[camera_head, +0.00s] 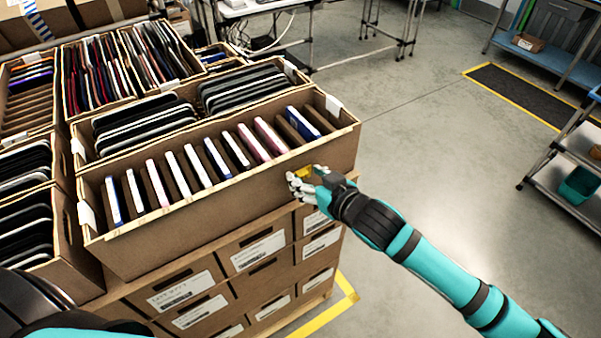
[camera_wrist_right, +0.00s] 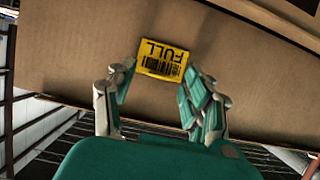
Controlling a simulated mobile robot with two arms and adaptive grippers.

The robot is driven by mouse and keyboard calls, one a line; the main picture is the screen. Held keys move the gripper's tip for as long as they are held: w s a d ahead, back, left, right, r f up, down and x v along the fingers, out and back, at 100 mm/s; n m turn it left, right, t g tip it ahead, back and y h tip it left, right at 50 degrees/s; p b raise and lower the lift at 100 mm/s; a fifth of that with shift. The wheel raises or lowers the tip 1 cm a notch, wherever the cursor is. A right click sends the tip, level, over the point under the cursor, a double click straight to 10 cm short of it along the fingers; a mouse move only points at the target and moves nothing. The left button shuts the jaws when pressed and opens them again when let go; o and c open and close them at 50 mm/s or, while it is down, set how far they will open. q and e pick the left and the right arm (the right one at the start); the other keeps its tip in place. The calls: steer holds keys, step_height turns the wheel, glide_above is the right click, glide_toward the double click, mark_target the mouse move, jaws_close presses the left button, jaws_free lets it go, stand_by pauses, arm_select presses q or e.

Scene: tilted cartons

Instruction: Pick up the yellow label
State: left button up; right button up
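The yellow label (camera_wrist_right: 163,59) reads "FULL" upside down above a barcode. In the right wrist view it shows against the brown side of a carton (camera_wrist_right: 70,55). My right gripper (camera_wrist_right: 159,78) has its fingertips apart, one at each side edge of the label. I cannot tell whether they touch it. In the head view the label (camera_head: 304,171) is a small yellow patch among the fingers of my right gripper (camera_head: 299,177), by the front right of the long carton (camera_head: 220,222). My left gripper is not seen; only dark and teal arm parts show at lower left.
The long carton holds a row of upright boxed items and stands on stacked, labelled cartons (camera_head: 185,290). More open cartons with dark items stand behind and to the left. The floor (camera_head: 440,150) at right is clear. A shelf cart (camera_head: 575,180) with a teal bin stands far right.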

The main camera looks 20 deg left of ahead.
steer(key=c, duration=0.7)
